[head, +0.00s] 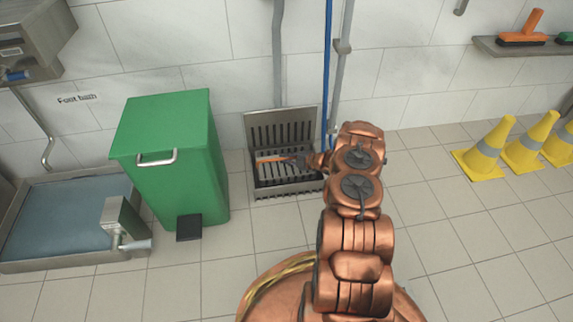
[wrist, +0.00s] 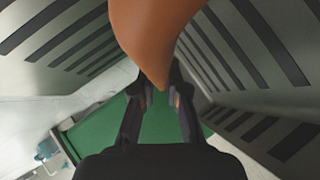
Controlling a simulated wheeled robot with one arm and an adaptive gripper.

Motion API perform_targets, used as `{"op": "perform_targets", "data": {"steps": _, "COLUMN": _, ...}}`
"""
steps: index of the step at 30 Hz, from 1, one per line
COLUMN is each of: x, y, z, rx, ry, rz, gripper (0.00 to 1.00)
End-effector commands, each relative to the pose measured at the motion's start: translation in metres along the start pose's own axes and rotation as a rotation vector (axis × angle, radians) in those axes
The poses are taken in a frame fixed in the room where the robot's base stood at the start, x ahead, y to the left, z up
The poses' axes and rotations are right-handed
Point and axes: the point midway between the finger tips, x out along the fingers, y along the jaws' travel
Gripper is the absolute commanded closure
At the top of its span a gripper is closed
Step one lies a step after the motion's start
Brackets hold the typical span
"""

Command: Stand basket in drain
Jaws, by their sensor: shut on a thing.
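The drain (head: 288,192) is a metal-framed opening in the floor against the back wall, with dark slots. A slotted metal panel (head: 283,128) stands upright at its back. My gripper (head: 298,160) reaches in from the right, low over the drain, and points left. It is shut on an orange piece (head: 270,159), which lies level across the drain's slots. In the wrist view the orange piece (wrist: 158,35) ends between the fingertips (wrist: 162,88). Slotted walls rise on both sides there. I cannot make out the basket apart from the slotted metal, or whether the orange piece belongs to it.
A green pedal bin (head: 170,160) stands close to the left of the drain. A foot bath (head: 65,215) lies further left. Pipes and a blue pole (head: 327,60) run up the wall behind. Yellow cones (head: 485,150) stand at right. The tiled floor between is free.

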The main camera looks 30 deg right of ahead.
Motion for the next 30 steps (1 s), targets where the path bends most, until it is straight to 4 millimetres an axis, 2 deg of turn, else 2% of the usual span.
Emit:
{"op": "perform_targets", "data": {"steps": 1, "x": 0.004, "y": -0.01, "z": 0.004, "rx": 0.001, "ry": 0.0, "rz": -0.001, "gripper": 1.0}}
{"op": "perform_targets", "data": {"steps": 4, "x": 0.009, "y": -0.02, "z": 0.009, "rx": 0.0, "ry": 0.0, "rz": 0.0, "gripper": 1.0}}
{"op": "perform_targets", "data": {"steps": 14, "x": 0.01, "y": -0.02, "z": 0.009, "rx": 0.0, "ry": 0.0, "rz": 0.0, "gripper": 1.0}}
{"op": "perform_targets", "data": {"steps": 30, "x": 0.015, "y": -0.033, "z": 0.014, "rx": 0.005, "ry": -0.001, "rz": -0.003, "gripper": 1.0}}
